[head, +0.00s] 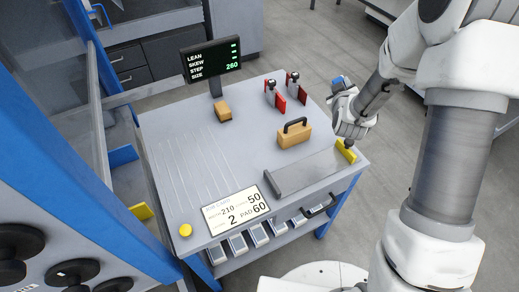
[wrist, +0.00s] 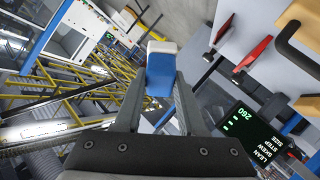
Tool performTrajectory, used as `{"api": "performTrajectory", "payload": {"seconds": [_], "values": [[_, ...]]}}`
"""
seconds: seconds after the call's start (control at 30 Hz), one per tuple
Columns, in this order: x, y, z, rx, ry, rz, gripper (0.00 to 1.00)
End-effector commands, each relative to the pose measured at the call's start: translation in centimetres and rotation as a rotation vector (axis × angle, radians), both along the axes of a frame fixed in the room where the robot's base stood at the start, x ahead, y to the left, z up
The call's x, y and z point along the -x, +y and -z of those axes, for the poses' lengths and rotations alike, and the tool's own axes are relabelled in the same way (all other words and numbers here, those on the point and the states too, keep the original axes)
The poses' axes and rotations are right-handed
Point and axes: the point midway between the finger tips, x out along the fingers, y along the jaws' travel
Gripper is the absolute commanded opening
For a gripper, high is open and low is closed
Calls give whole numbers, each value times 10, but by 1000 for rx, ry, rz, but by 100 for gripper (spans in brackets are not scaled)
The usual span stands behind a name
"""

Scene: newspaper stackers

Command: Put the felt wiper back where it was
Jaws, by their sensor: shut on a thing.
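My gripper (head: 341,88) is raised at the right edge of the grey worktable (head: 185,155). In the wrist view my gripper (wrist: 160,95) is shut on a small blue block with a white end, which looks like the felt wiper (wrist: 160,72). The wiper's blue part also shows in the head view (head: 338,80). It is held clear of the tabletop, with its white end pointing away from the gripper. The wiper's former place cannot be told from these frames.
The table holds a tan block with a black handle (head: 294,136), a smaller tan block (head: 223,111), two red clamp-like pieces (head: 279,102), a yellow stop (head: 346,152), a job card (head: 236,212) and a display (head: 211,60). The table's left middle is clear.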

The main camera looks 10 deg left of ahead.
Motion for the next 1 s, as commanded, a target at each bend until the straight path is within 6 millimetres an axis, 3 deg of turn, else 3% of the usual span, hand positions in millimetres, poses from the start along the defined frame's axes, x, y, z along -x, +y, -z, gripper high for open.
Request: {"api": "performTrajectory", "payload": {"seconds": [0.27,0.5,0.8,1.0], "values": [[24,24,33,-91,323,-31,0],[62,55,56,-159,610,-67,0],[122,99,65,-194,870,-123,0],[141,113,65,-201,932,-135,0]]}}
